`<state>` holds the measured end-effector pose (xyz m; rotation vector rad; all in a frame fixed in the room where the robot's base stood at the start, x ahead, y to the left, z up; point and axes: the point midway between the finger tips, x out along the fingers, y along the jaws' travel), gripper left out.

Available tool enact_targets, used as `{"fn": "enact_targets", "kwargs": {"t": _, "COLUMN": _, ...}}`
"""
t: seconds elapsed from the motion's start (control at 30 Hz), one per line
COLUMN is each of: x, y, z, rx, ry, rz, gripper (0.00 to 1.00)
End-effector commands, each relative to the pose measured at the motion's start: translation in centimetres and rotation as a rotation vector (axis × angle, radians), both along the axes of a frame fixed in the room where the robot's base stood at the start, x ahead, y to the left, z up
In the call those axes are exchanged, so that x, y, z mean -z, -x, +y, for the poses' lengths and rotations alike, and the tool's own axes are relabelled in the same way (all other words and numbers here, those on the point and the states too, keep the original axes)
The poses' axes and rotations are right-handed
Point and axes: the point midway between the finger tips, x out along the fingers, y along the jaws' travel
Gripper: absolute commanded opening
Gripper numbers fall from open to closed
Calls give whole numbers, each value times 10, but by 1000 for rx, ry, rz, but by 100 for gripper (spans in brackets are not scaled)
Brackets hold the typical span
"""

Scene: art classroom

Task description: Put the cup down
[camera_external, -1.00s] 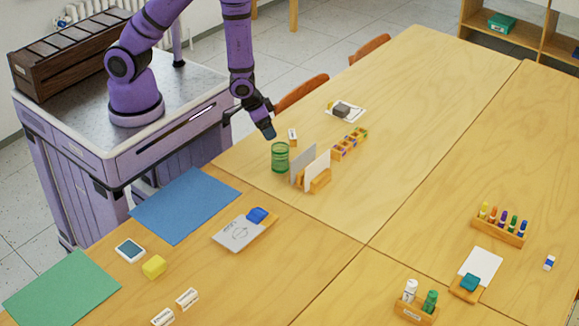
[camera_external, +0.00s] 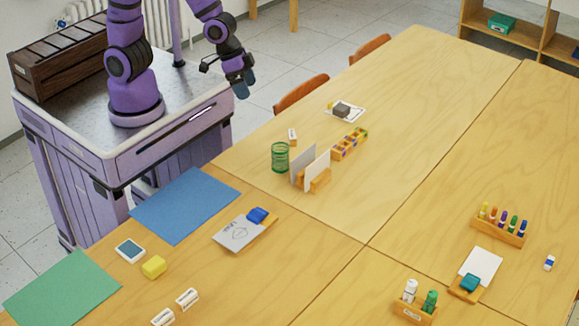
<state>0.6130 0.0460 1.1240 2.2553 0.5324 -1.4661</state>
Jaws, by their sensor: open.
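A green cup (camera_external: 280,157) with see-through, mesh-like sides stands upright on the wooden table (camera_external: 420,120), near its far left edge. It is just left of a wooden holder with cards. My gripper (camera_external: 243,88) is open and empty. It is up and to the left of the cup in the picture, apart from it, over the gap between my base and the table.
A card holder (camera_external: 320,182) stands right beside the cup, and a small white-labelled block (camera_external: 292,136) is behind it. A blue sheet (camera_external: 184,205) lies to the left. A chair (camera_external: 302,93) is at the table's far edge.

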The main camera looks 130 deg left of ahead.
Motion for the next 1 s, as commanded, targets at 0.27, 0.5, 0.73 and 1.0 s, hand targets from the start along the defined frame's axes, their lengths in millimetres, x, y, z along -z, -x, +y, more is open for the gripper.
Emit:
{"fn": "enact_targets", "kwargs": {"t": 0.27, "x": -82, "y": 35, "z": -49, "rx": 188, "ry": -15, "rz": -30, "gripper": 85}}
{"fn": "enact_targets", "kwargs": {"t": 0.5, "x": -137, "y": 85, "z": -83, "rx": 340, "ry": -51, "rz": -41, "gripper": 85}}
{"fn": "enact_targets", "kwargs": {"t": 0.73, "x": -175, "y": 141, "z": -105, "rx": 464, "ry": -101, "rz": -46, "gripper": 85}}
{"fn": "enact_targets", "kwargs": {"t": 1.0, "x": -191, "y": 181, "z": -114, "rx": 536, "ry": -139, "rz": -43, "gripper": 85}}
